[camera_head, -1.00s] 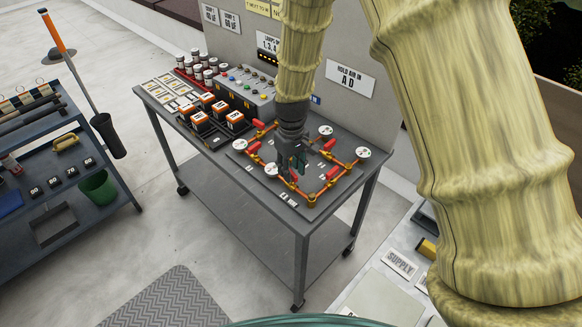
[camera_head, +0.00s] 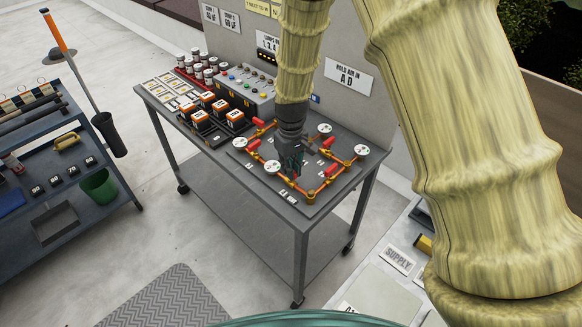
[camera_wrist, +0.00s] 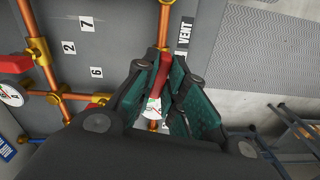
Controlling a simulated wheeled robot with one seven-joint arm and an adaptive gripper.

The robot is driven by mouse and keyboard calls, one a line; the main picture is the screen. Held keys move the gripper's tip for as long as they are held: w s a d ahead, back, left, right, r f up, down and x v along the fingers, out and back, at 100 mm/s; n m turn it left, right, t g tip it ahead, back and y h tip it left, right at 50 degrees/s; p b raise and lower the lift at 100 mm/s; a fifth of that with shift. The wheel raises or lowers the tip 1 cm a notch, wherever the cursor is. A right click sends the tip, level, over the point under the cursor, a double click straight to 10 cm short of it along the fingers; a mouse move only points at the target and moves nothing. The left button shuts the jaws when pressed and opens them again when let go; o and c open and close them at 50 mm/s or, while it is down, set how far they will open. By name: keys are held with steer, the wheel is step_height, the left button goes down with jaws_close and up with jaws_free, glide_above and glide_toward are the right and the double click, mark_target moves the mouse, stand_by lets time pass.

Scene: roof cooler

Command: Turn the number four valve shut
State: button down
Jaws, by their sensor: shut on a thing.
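The pipe board (camera_head: 238,157) lies on the grey bench, with orange pipes, brass fittings, red valve handles and round white gauges. My gripper (camera_head: 291,168) is low over the front middle of the board, pointing down. In the wrist view its teal-padded fingers (camera_wrist: 163,92) are closed around a red valve handle (camera_wrist: 164,66) beside the VENT label (camera_wrist: 184,33). The handle runs roughly along the pipe above it in the picture. A gauge (camera_wrist: 153,111) shows partly behind the fingers. I cannot read a number four beside this handle; its own label is hidden or out of view.
Another red handle (camera_wrist: 14,63) is at the wrist view's left edge. Labels 2 (camera_wrist: 68,47), 7 and 6 are on the board. Gauges such as the right one (camera_head: 362,151) stand up around my gripper. Orange-topped blocks (camera_head: 199,118) and a control box (camera_head: 247,92) sit further left.

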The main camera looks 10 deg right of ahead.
steer(key=m, duration=0.3)
steer(key=shift+m, duration=0.4)
steer(key=m+p, duration=0.1)
steer(key=m, duration=0.2)
steer(key=shift+m, duration=0.3)
steer(key=m+p, duration=0.1)
steer(key=m, duration=0.3)
steer(key=shift+m, duration=1.7)
steer(key=c, duration=1.5)
jaws_free()
steer(key=shift+w+f+p, duration=0.15)
steer(key=shift+p, duration=0.15)
